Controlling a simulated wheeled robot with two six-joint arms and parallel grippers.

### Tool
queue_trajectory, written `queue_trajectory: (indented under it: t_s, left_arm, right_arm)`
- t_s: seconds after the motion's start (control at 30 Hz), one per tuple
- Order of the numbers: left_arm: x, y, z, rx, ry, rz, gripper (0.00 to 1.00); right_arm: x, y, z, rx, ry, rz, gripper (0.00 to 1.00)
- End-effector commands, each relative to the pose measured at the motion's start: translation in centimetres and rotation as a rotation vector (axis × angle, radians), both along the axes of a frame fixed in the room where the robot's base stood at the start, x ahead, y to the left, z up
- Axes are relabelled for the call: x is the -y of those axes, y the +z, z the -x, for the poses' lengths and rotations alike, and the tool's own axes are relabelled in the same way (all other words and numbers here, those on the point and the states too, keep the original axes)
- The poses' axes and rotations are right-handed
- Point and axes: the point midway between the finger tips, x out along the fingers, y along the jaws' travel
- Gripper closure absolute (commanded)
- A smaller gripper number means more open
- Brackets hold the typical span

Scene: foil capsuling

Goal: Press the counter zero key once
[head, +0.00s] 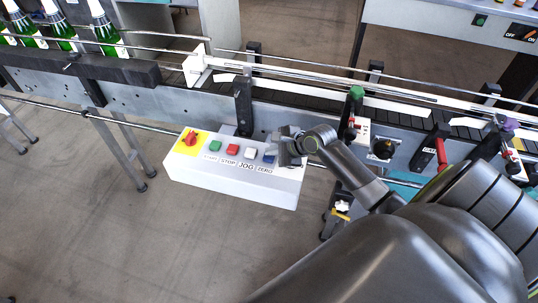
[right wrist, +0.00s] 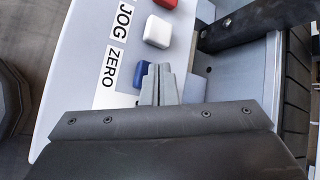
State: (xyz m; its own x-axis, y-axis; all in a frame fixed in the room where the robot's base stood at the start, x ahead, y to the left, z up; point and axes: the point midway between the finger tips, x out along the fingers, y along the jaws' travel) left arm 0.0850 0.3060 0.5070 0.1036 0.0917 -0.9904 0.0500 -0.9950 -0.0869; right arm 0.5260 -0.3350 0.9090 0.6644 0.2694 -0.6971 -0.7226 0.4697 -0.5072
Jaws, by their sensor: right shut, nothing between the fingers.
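The blue zero key (head: 269,157) is the rightmost key on the white control box (head: 233,190), above the printed ZERO label. It also shows in the right wrist view (right wrist: 142,70), partly covered by my fingers. My right gripper (head: 283,158) is at the right end of the box, close beside the blue key. In the right wrist view its shut, empty fingertips (right wrist: 160,68) overlap the key's edge. I cannot tell whether they touch it. My left gripper is not in view.
The conveyor (head: 190,98) runs behind the box. Green bottles (head: 105,33) stand at the far left.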

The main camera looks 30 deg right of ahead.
Motion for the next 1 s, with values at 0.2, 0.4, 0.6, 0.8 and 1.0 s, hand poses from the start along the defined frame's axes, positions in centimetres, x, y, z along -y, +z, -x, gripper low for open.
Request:
queue_trajectory:
  t_s: [0.2, 0.4, 0.6, 0.8, 1.0]
  left_arm:
    - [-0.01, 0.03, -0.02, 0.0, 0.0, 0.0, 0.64]
    - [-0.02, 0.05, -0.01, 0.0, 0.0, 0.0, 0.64]
    - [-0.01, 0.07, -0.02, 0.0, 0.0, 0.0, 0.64]
    - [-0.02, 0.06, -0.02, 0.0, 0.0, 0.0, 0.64]
    - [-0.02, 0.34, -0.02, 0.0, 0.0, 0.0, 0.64]
  right_arm:
    - [-0.02, -0.3, 0.02, -0.001, 0.0, -0.001, 1.0]
    - [-0.03, -0.53, 0.03, -0.001, -0.001, -0.001, 1.0]
    - [-0.03, -0.78, 0.03, -0.001, -0.001, -0.001, 1.0]
    - [0.0, -0.82, 0.03, -0.001, 0.0, -0.001, 1.0]
    - [0.01, -0.62, 0.04, -0.002, -0.001, 0.0, 1.0]
